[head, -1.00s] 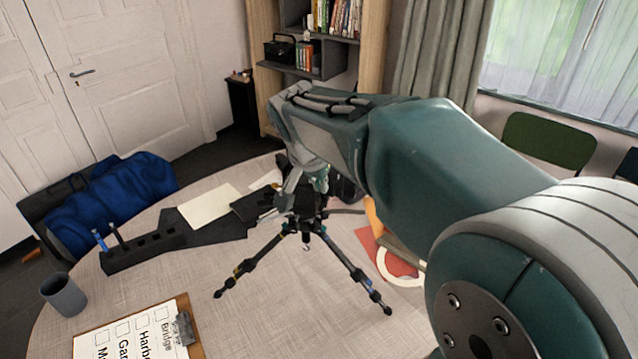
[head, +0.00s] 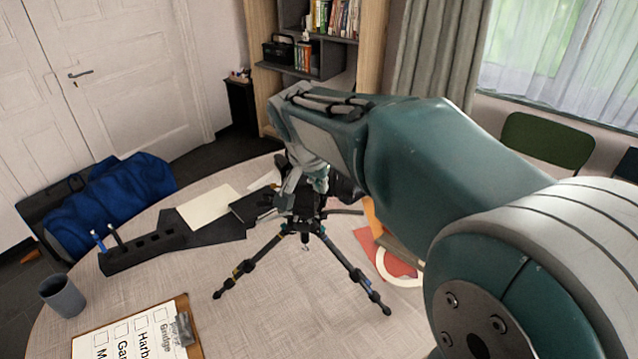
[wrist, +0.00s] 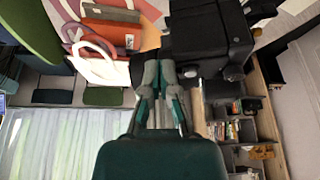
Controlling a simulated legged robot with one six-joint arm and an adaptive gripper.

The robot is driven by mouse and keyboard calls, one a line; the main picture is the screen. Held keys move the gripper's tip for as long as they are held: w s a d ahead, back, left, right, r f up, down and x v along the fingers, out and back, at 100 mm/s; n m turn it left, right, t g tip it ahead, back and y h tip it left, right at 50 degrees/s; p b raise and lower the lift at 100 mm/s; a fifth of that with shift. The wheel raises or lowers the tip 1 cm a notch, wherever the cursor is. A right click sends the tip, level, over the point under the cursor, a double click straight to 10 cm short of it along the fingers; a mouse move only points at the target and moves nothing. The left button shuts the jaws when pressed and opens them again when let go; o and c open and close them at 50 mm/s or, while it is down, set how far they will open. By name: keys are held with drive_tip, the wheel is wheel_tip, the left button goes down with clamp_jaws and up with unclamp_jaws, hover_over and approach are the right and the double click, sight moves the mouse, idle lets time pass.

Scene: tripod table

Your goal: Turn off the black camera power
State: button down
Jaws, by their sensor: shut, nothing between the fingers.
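The black camera sits on a tripod (head: 304,228) that stands on the round table. In the head view my arm hides most of the camera. In the wrist view the black camera body (wrist: 205,38) fills the top right of the middle. My gripper (wrist: 160,70) is shut and empty, with its fingertips together at the camera's lower left edge. I cannot tell whether the tips touch the camera. No power switch can be made out. In the head view my gripper (head: 300,190) is small and partly hidden, close by the top of the tripod.
The table (head: 265,275) has free cloth in front of the tripod. A clipboard (head: 135,335), a grey cup (head: 63,296), a black pen holder (head: 145,250) and papers lie to the left. A blue bag (head: 110,200) is beyond the table. Red and white items (head: 395,262) lie right.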

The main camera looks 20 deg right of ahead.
drive_tip(key=shift+a, duration=0.15)
drive_tip(key=shift+w+a, duration=0.25)
drive_tip(key=shift+a, duration=0.35)
drive_tip(key=shift+s+d, duration=0.1)
idle(0.3)
